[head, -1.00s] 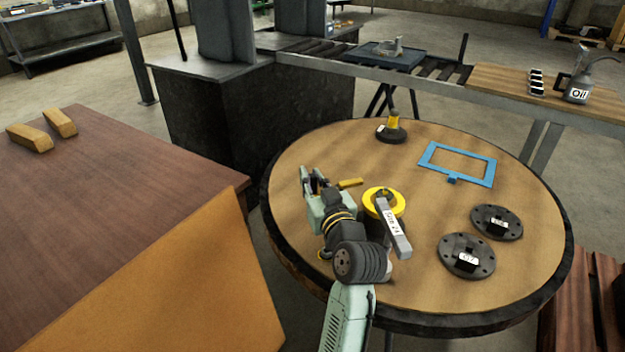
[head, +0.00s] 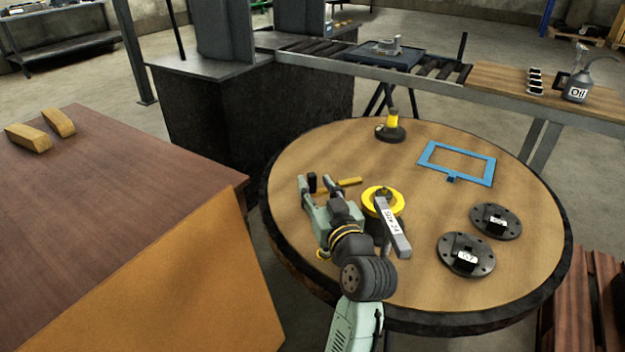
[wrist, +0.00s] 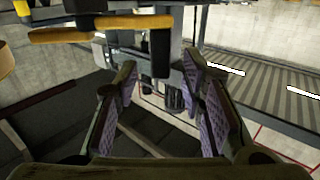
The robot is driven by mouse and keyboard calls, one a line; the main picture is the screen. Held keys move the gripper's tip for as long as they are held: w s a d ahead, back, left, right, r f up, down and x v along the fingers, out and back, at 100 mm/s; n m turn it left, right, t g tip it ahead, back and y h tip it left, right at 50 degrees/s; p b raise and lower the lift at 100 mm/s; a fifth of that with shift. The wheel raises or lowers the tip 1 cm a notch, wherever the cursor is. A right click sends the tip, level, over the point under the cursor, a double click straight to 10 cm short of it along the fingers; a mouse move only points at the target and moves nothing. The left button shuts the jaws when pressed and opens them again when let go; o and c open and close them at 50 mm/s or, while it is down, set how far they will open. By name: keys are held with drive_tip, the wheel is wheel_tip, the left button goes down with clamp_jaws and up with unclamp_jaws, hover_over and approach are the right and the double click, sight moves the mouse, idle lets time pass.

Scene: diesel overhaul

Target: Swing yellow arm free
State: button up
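The yellow arm (head: 348,183) is a thin bar above the round table, left of a yellow ring (head: 372,207) on a dark post. In the wrist view the yellow arm (wrist: 88,33) crosses the upper left, with a dark block (wrist: 160,52) hanging at its right end. My gripper (head: 317,186) is at the left part of the table, beside the yellow arm. In the wrist view my gripper (wrist: 162,82) has its fingers spread, with nothing held between them. The arm passes above the fingers in that picture. Whether anything touches it I cannot tell.
A grey bar (head: 393,226) with a size label lies across the yellow ring. Two dark flanged discs (head: 466,255) (head: 496,221), a blue frame (head: 457,164) and a black stand with a yellow top (head: 391,128) are on the round table (head: 440,300). A brown bench (head: 110,200) stands left.

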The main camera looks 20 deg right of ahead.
drive_tip(key=s, duration=0.8)
drive_tip(key=shift+s+a, duration=0.3)
drive_tip(key=shift+a, duration=0.1)
